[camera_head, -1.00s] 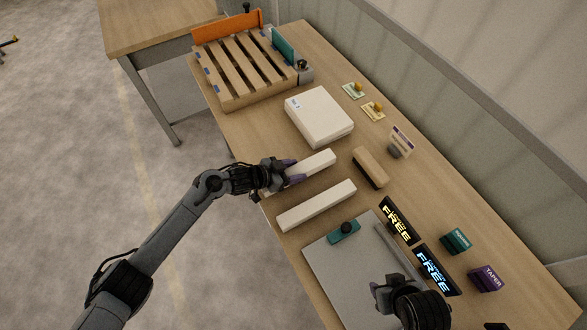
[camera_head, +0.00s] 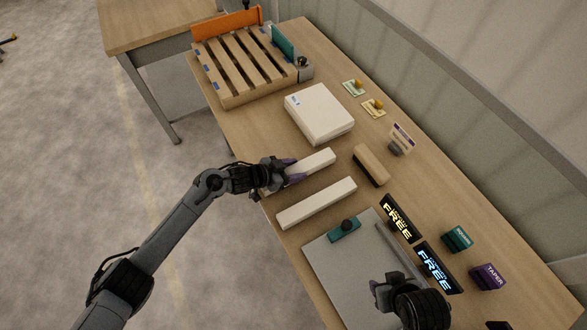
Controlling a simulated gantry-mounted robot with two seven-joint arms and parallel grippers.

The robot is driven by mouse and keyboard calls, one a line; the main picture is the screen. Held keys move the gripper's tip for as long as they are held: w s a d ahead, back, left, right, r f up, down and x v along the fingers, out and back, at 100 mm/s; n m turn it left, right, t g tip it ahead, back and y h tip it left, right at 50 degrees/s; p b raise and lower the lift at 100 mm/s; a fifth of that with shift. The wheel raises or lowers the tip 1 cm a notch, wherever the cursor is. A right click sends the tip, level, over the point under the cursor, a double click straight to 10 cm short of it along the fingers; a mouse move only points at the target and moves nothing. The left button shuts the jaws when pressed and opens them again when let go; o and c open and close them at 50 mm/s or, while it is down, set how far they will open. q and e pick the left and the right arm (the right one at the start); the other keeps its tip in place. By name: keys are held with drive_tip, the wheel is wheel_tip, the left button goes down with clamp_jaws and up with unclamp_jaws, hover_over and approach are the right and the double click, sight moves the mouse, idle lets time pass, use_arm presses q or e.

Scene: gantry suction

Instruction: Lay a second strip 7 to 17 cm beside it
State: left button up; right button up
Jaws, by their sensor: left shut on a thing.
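A white strip (camera_head: 317,204) lies flat on the table, slanting up to the right. A second white strip (camera_head: 318,160) lies roughly parallel to it, a little farther back, with a narrow gap of bare table between them. My left gripper (camera_head: 287,172) is shut on the second strip near its left end, and its fingers hide part of that end. I cannot tell whether the second strip touches the table.
A white box (camera_head: 319,114) stands behind the strips, and a wooden block (camera_head: 371,165) lies to their right. A grey plate (camera_head: 326,272) with a teal-handled piece (camera_head: 344,231) is in front. A slatted wooden pallet (camera_head: 226,92) stands at the far left.

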use_arm(q)
drive_tip(key=shift+f, duration=0.3)
drive_tip(key=o, duration=1.4)
drive_tip(key=shift+c, duration=0.2)
